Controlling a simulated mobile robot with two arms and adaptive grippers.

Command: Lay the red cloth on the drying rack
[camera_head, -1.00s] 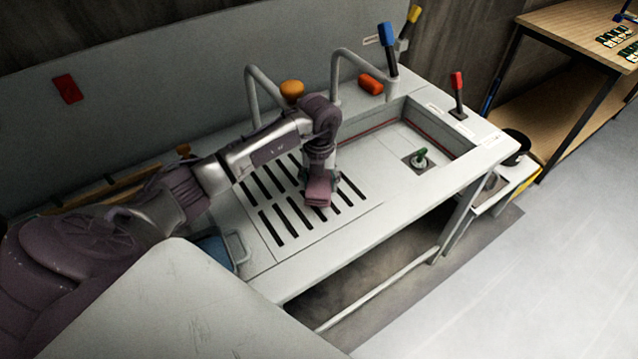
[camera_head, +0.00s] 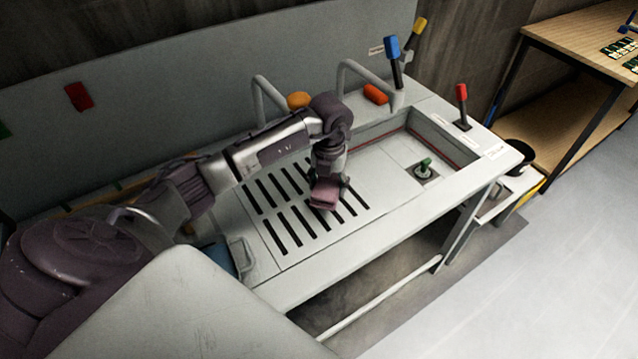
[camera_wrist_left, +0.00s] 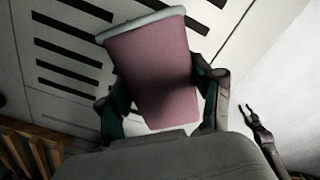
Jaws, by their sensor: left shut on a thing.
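A wooden slatted piece (camera_wrist_left: 30,150), perhaps the drying rack, is at lower left there. A small dark two-pronged shape (camera_wrist_left: 250,118) at right may be my right gripper, too small to read.
The sink basin (camera_head: 440,140) with a green plug (camera_head: 424,166) lies right of the drainboard. Two grey bent pipes (camera_head: 345,85), an orange knob (camera_head: 298,100) and levers with blue (camera_head: 391,48) and red (camera_head: 462,91) handles stand around it. A blue container (camera_head: 222,262) is at the near left.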

